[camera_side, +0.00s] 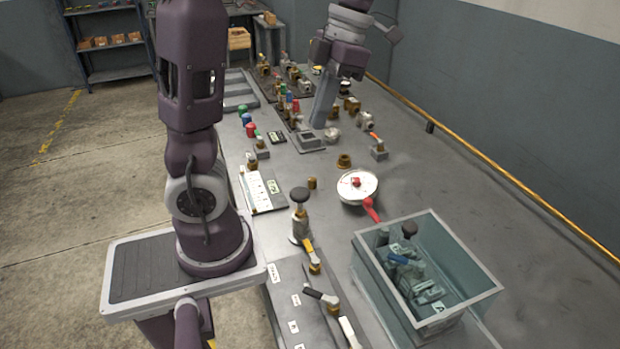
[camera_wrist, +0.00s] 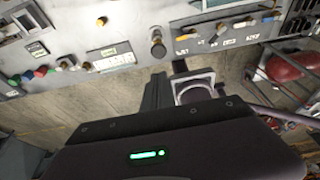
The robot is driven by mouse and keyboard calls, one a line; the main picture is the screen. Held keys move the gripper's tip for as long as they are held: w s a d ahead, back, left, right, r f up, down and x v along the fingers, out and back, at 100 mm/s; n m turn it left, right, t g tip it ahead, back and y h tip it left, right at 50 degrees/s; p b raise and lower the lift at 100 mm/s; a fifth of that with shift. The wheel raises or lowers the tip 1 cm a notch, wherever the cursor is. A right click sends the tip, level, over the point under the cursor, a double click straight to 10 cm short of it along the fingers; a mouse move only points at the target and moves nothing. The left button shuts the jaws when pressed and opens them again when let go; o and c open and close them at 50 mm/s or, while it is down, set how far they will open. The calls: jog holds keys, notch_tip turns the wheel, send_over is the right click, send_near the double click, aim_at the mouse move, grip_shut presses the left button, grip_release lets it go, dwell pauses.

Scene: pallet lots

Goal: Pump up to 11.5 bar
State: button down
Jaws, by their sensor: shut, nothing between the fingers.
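A hand pump (camera_side: 300,232) with a black knob on top stands upright on the bench, left of the clear tank. A black-topped brass fitting, which looks like this pump (camera_wrist: 157,45), shows near the top middle of the wrist view. A round white dial-like piece (camera_side: 346,192) with red parts stands behind the pump; no pressure reading is legible. My gripper (camera_side: 322,120) is shut and empty, pointing down among the fittings farther back, well away from the pump. In the wrist view my gripper (camera_wrist: 158,85) is dark, and its tips are hard to make out.
A clear tank (camera_side: 470,305) with grey valve parts inside stands at front right. A red lever (camera_side: 371,211) lies behind it. Yellow and black-handled valves (camera_side: 322,297) line the front left. Several coloured fittings (camera_side: 250,129) stand at the back. The bench's right side is clear.

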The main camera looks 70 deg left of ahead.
aim_at(304, 191)
jog(key=x, duration=1.3)
jog(key=shift+w+f, duration=0.15)
jog(key=shift+w, duration=0.25)
jog(key=shift+f, duration=0.5)
notch_tip(304, 191, down, 3)
jog(key=shift+f, duration=0.3)
jog(key=shift+s, duration=0.1)
jog(key=s+v, duration=0.1)
jog(key=v, duration=1.3)
jog(key=shift+r, duration=0.3)
